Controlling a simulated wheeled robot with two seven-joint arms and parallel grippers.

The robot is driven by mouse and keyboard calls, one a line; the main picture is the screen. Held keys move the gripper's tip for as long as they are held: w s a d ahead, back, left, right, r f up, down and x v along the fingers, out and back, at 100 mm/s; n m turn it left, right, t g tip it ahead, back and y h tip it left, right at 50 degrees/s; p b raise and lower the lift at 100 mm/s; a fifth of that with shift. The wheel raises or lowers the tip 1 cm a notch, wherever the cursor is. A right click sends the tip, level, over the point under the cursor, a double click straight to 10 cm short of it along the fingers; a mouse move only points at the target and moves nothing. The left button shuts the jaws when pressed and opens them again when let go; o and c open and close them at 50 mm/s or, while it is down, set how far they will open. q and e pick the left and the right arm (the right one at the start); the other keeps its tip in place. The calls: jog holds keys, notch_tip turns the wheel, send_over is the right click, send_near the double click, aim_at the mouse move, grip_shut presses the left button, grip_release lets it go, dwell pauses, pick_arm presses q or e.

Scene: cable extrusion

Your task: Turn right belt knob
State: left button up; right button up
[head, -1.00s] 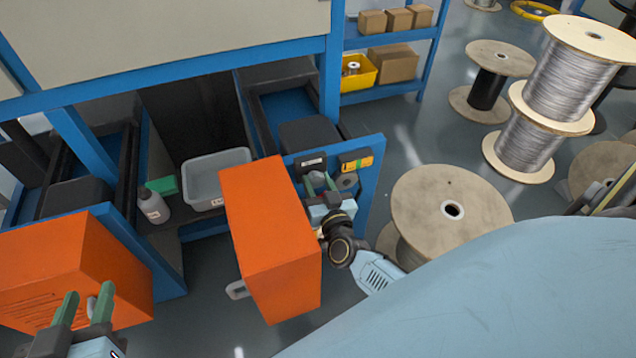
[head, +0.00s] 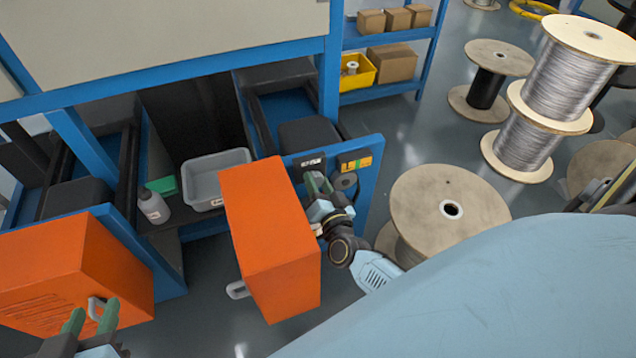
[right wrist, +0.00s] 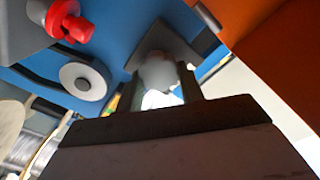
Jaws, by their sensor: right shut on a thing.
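My right gripper (head: 319,183) is at the blue end panel (head: 366,205), just right of the tall orange box. In the right wrist view, a pale, rounded knob (right wrist: 158,72) sits between the two fingers of this gripper (right wrist: 160,90), which is shut on it. The knob has a dark grey plate behind it. In the head view the fingers hide the knob.
The orange box (head: 268,235) stands close to the right gripper; another orange box (head: 75,265) is at left. A round grey disc (head: 345,181) and a yellow-framed unit (head: 354,160) are beside the gripper. A red button (right wrist: 65,20) shows in the wrist view. A wooden spool (head: 420,205) stands right.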

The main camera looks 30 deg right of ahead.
pick_arm(q)
jog(key=shift+d, duration=0.1)
dwell(0.3)
pick_arm(e)
jog(key=o, duration=1)
notch_tip(320, 180, up, 3)
jog(key=shift+f+p, duration=0.1)
jog(key=shift+p, duration=0.95)
pick_arm(q)
jog(key=s+a+f+g+y+p, duration=0.1)
jog(key=s+a+f+g, duration=0.25)
jog(key=s, duration=0.25)
jog(key=s+a+f+g+y+p, duration=0.1)
jog(key=s+a+f+g+y, duration=0.1)
jog(key=s+f+g, duration=0.3)
notch_tip(320, 180, down, 7)
jog(key=a+p, duration=0.2)
jog(key=shift+w+f+g, duration=0.15)
jog(key=shift+w+g, duration=0.15)
jog(key=shift+g, duration=0.15)
pick_arm(e)
jog(key=shift+r, duration=3.55)
